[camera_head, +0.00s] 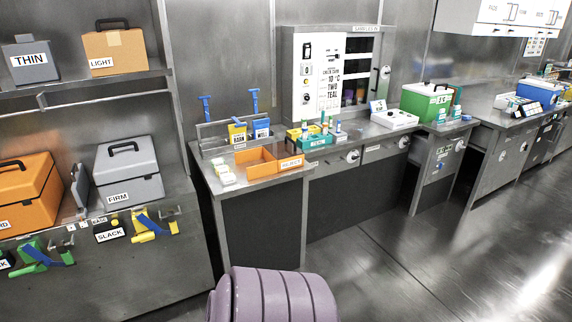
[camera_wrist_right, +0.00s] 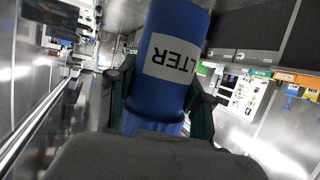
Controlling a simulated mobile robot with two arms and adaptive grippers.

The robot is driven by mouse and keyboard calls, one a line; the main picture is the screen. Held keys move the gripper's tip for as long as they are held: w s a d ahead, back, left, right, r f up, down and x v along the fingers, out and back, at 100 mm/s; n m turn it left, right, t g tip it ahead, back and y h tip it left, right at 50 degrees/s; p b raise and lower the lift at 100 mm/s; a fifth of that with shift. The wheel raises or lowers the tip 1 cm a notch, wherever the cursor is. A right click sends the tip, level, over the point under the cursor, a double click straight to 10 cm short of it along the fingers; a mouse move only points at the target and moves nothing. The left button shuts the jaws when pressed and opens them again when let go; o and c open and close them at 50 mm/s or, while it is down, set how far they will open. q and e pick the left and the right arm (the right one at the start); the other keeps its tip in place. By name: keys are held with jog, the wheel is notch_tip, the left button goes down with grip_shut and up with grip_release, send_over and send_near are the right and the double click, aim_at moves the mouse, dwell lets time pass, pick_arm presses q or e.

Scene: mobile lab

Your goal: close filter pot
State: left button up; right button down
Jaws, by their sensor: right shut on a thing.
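The filter pot (camera_wrist_right: 178,25) is a blue cylinder with a white label; the letters "LTER" show on it in the right wrist view. My right gripper (camera_wrist_right: 165,95) is shut on it, with one dark green finger on each side of the blue body. The pot's far end runs out of the top of that view, so I cannot tell whether it is open or has a lid on. Neither gripper shows in the head view, and the pot cannot be made out there.
In the head view, a metal bench holds an orange tray (camera_head: 255,162), a green box (camera_head: 427,102) and a white cabinet (camera_head: 319,75). Grey and orange cases stand on shelves at left, including a grey case (camera_head: 128,172). The floor (camera_head: 400,265) at right is clear.

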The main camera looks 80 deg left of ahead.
jog(key=shift+d, duration=0.1)
jog(key=w+d+r+m+t+h, duration=0.2)
jog(key=d+m+h, duration=0.6)
jog(key=d, duration=0.6)
jog(key=shift+t+h, duration=0.3)
jog(key=shift+t, duration=0.4)
